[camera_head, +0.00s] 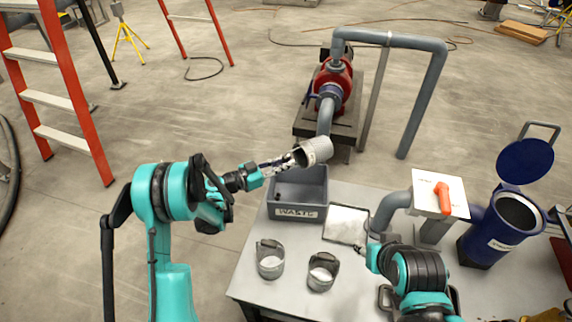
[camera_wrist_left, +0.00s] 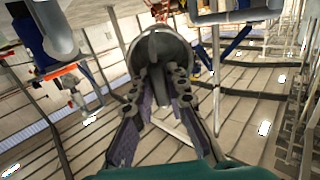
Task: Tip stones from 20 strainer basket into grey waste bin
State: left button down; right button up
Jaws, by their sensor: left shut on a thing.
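My left gripper (camera_head: 287,162) is shut on a grey mesh strainer basket (camera_head: 314,151) and holds it up over the far part of the grey waste bin (camera_head: 297,213), which is labelled WASTE. The basket lies tilted well over on its side, with its closed end away from my gripper. In the left wrist view the basket (camera_wrist_left: 162,48) sits at the ends of the two fingers (camera_wrist_left: 163,85).
Two other baskets (camera_head: 270,261) (camera_head: 322,273) stand on the table in front of the bin. The shallow tray (camera_head: 346,224) lies right of the bin. A valve with an orange handle (camera_head: 443,198) and a blue strainer housing (camera_head: 495,232), lid raised, stand at right. A red pump (camera_head: 334,85) is behind.

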aim_at(286, 157)
pick_arm(q)
jog(key=r, duration=0.1)
jog(key=r+g+y+p, duration=0.1)
jog(key=r+y, duration=0.1)
jog(key=shift+d+r+p, duration=0.25)
jog(key=shift+r+p, duration=0.15)
jog(key=r+g+y+p, duration=0.1)
jog(key=p, duration=0.2)
jog(key=r+g+y+p, duration=0.1)
jog(key=r+p, duration=0.1)
jog(key=p, duration=0.2)
jog(key=r+g+y+p, duration=0.1)
jog(key=r+y+p, duration=0.1)
jog(key=p, duration=0.1)
jog(key=shift+w+d+r, duration=0.1)
jog(key=shift+w+d, duration=0.15)
jog(key=shift+w, duration=0.05)
jog(key=w+d+r+g+y+p, duration=0.1)
jog(key=d+r+g+y+p, duration=0.1)
jog(key=r+g+y+p, duration=0.1)
jog(key=w+d+r+g+y+p, duration=0.1)
jog(key=r+y+p, duration=0.4)
jog(key=p, duration=0.5)
jog(key=shift+w+d+r+g+y, duration=0.3)
jog(key=shift+d+r+g, duration=0.15)
jog(key=shift+r+g, duration=0.65)
jog(key=shift+r, duration=0.1)
